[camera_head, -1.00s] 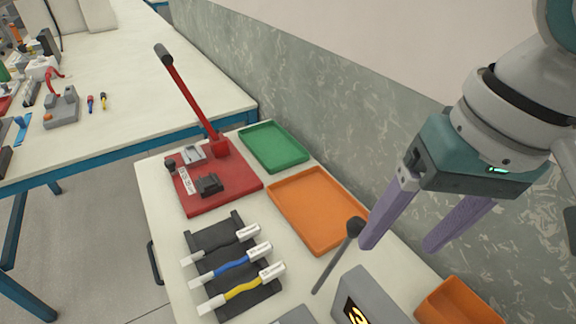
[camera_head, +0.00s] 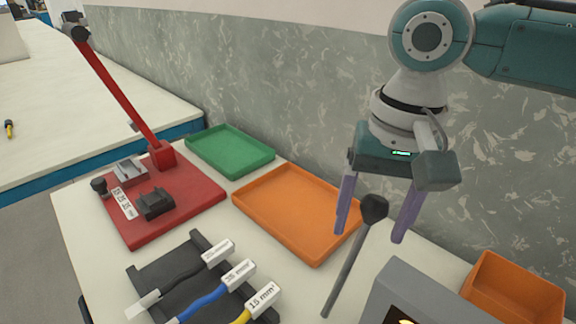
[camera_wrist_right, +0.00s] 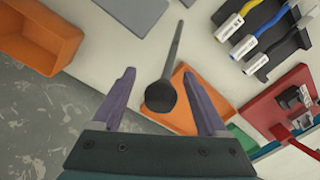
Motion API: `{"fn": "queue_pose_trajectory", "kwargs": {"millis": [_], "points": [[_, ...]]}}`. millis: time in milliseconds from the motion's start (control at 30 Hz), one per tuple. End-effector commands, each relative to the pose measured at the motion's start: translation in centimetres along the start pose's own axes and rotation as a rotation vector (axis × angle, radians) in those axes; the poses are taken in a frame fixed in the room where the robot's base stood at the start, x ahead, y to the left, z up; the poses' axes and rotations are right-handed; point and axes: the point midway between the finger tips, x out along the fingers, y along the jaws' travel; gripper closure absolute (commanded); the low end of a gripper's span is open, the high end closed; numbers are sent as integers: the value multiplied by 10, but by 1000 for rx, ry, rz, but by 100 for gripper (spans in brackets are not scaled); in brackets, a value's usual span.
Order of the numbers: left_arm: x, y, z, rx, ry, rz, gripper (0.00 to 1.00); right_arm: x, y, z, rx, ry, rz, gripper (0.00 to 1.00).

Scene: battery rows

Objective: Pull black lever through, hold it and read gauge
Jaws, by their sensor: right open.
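The black lever is a dark rod (camera_head: 345,270) with a round black knob (camera_head: 374,208), tilted, beside the grey box. My right gripper (camera_head: 369,236) hangs open with its two purple fingers pointing down, and the knob shows between them. In the right wrist view the knob (camera_wrist_right: 160,96) also shows between the open fingers (camera_wrist_right: 158,73); I see no grip on it. The grey box (camera_head: 440,300) has a dark display with yellow marks (camera_head: 397,317), cut off at the lower edge and unreadable; I take it for the gauge. My left gripper is not in view.
An orange tray (camera_head: 254,200) and a green tray (camera_head: 192,143) lie behind the lever. A red press (camera_head: 205,205) stands left. A black rack (camera_head: 150,270) holds labelled cables. An orange bin (camera_head: 480,266) sits right of the box. A speckled wall (camera_head: 290,90) runs behind.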

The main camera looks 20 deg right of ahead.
Motion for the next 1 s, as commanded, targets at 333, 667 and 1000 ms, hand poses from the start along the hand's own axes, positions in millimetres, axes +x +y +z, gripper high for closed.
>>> {"fn": "queue_pose_trajectory", "kwargs": {"millis": [333,667,1000], "points": [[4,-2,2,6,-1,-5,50,18,0,0,-1,1,-1,24],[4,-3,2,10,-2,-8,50,18,0,0,-2,1,-1,48],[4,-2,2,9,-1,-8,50,18,0,0,-1,2,-1,86]]}}
